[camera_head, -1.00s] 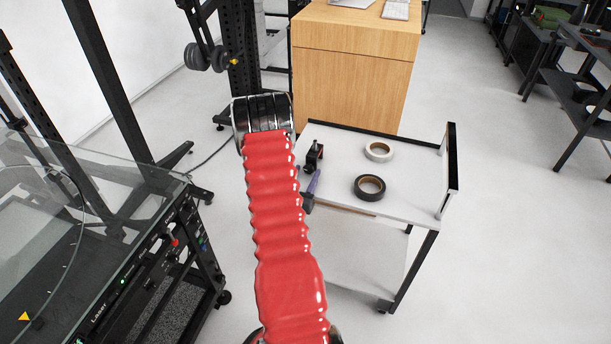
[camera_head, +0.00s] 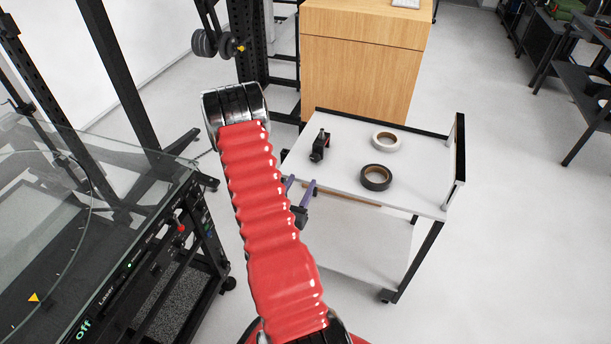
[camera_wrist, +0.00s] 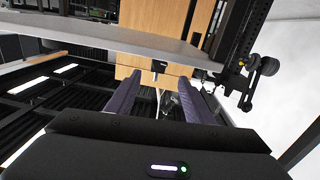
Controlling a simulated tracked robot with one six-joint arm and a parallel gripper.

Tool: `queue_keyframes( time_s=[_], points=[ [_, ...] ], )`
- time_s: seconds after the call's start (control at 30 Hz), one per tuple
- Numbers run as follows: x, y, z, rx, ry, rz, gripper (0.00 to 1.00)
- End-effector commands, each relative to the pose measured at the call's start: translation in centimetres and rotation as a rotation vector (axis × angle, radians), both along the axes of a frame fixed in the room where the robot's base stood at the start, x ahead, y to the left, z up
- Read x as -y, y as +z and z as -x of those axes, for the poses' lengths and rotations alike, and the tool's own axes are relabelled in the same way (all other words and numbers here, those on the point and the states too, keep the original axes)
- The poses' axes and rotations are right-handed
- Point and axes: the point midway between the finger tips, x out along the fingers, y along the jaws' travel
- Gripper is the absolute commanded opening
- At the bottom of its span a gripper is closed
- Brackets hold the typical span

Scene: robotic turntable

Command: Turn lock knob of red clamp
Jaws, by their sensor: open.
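I make out no clearly red clamp. A small black device (camera_head: 319,147), possibly the clamp, stands upright on the left of the white cart top (camera_head: 345,150); its knob is too small to tell. My gripper (camera_head: 300,183) is by the cart's front left edge, apart from the device, its purple fingers spread and empty. In the wrist view my gripper (camera_wrist: 157,85) is also open, with a small dark thing (camera_wrist: 158,66) beyond the fingers at a grey edge. My red-sleeved arm hides part of the floor left of the cart.
A white tape roll (camera_head: 386,141) and a black tape roll (camera_head: 375,177) lie on the cart. A wooden cabinet (camera_head: 360,75) stands behind it. A glass-topped machine (camera_head: 100,230) with a red button (camera_head: 181,228) is at the left. Floor right of the cart is clear.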

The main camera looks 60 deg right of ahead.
Motion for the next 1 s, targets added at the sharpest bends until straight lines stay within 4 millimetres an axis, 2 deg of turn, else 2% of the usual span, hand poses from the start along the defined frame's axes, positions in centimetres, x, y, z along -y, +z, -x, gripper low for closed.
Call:
queue_keyframes(
  time_s=[0.1, 0.27, 0.73, 0.87, 1.0],
  points=[
    [-1.7, -0.1, 0.1, -0.002, 0.002, -0.002, 0.48],
    [-2.9, 0.0, 0.3, -0.001, 0.001, 0.0, 0.48],
    [-3.2, 0.0, 0.2, 0.003, 0.002, -0.003, 0.48],
    [-3.2, 0.3, -0.8, 0.018, 0.018, -0.027, 0.48],
    [-3.4, 1.0, -3.3, 0.053, 0.06, -0.088, 0.48]
  ],
)
